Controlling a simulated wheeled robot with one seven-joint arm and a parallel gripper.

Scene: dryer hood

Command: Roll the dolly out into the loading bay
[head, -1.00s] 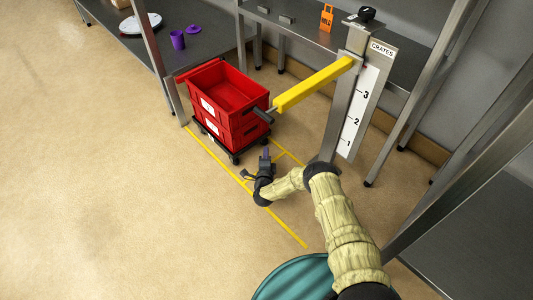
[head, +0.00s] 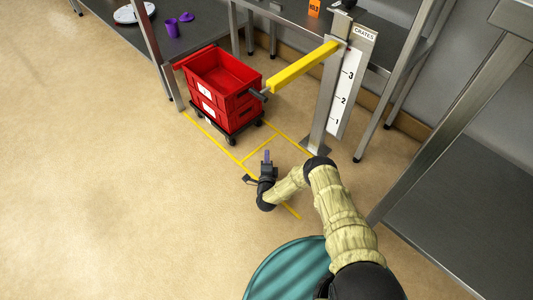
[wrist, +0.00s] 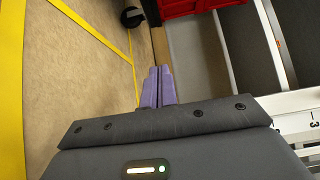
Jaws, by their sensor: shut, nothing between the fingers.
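The dolly (head: 226,138) is a low black wheeled frame standing on the floor under two stacked red crates (head: 238,108). One of its wheels (wrist: 132,16) and a bit of red crate (wrist: 190,6) show at the top of the wrist view. My gripper (head: 267,156) is shut and empty, low over the yellow-taped floor, in front of the dolly and apart from it. Its purple fingers (wrist: 157,86) are together in the wrist view. A yellow bar (head: 303,68) reaches from a post toward the upper crate's near right side, with a dark grip at its end.
Yellow floor tape (head: 262,150) marks a bay around the dolly. The steel post (head: 328,100) with a numbered "CRATES" scale (head: 346,88) stands at right. Steel tables (head: 188,42) line the back, with a purple cup (head: 171,27). Open floor (head: 90,190) lies left.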

